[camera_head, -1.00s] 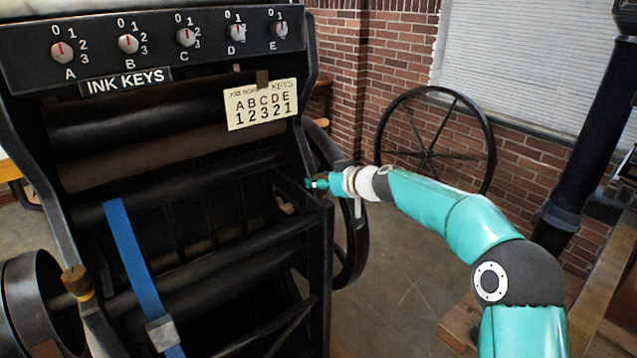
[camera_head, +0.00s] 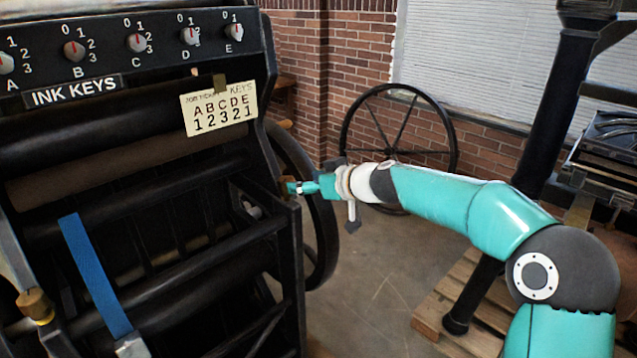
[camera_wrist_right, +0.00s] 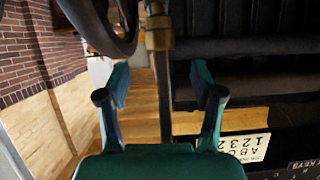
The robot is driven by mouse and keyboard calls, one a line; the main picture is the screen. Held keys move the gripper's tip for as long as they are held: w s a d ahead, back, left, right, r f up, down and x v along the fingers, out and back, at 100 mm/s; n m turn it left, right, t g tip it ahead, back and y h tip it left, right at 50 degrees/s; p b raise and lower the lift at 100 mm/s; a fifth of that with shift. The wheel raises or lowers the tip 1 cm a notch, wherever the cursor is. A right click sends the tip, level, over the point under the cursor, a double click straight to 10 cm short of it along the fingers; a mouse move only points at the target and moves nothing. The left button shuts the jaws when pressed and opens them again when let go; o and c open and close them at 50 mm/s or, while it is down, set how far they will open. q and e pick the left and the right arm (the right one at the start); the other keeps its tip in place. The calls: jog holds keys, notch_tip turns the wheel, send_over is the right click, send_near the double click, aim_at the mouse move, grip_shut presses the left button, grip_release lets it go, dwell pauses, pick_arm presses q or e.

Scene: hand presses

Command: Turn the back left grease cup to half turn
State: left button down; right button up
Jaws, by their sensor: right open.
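A brass grease cup (camera_wrist_right: 158,36) shows in the right wrist view at the top middle, on a dark upright of the press. My right gripper (camera_wrist_right: 160,82) is open, its two teal fingers spread to either side of the line to that cup. The cup appears beyond the fingertips, not held. In the head view my right gripper (camera_head: 293,188) is at the right side of the press frame, partly overlapping a small brownish fitting there. Another brass cup (camera_head: 36,304) stands on the left side frame. I cannot tell from labels which cup is back left. My left gripper is not in view.
The black press carries a row of ink key dials (camera_head: 137,43) and a paper card (camera_head: 219,108). A large spoked wheel (camera_head: 400,128) stands behind my right arm. A wooden pallet (camera_head: 466,300) and dark column (camera_head: 548,130) are at right. Floor between is clear.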

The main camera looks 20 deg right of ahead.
jog(key=shift+v, duration=1.85)
